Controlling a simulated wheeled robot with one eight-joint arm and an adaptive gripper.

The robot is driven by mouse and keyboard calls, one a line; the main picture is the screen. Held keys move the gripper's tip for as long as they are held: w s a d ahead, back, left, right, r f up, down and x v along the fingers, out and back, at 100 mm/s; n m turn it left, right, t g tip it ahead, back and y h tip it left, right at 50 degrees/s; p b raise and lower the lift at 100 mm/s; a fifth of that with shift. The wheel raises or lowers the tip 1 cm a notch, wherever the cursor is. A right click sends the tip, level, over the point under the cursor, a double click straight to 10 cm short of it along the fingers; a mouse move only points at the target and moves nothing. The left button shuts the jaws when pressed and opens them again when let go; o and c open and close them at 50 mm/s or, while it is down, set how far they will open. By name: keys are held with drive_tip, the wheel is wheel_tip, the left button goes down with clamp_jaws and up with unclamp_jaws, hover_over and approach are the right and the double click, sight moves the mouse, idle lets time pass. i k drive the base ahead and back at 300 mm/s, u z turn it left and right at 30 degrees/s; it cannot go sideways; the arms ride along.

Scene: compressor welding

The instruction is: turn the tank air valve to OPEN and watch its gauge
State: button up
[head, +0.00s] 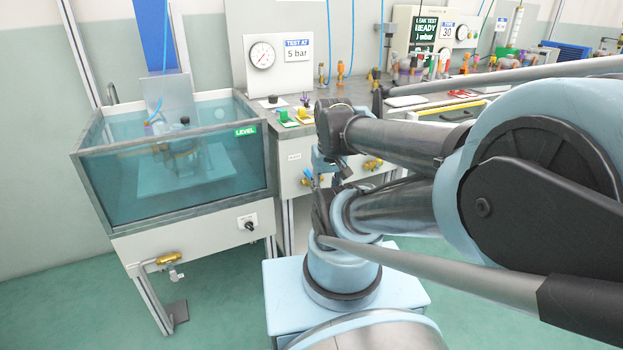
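A round white gauge (262,55) with a red needle stands on a grey panel behind the bench, beside a sign (298,50) reading "TEST AT 5 bar". The needle's exact reading is too small to tell. A brass valve (306,179) sits low at the bench front, partly hidden by my arm. A second brass fitting (372,163) shows just right of it. I cannot tell which is the tank air valve or how its handle is set. My gripper (322,168) hangs at the bench front, close to the left brass valve. Contact and finger opening cannot be made out.
A glass-walled water tank (90,147) with a submerged part stands at left. A brass drain valve (167,259) and a black knob (249,226) are below it. The bench (298,143) holds coloured small parts. Green floor (225,300) is clear at front left.

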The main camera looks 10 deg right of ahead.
sight(306, 173)
drive_tip(key=z, duration=1.65)
drive_tip(key=k, duration=1.6)
drive_tip(key=z, duration=0.1)
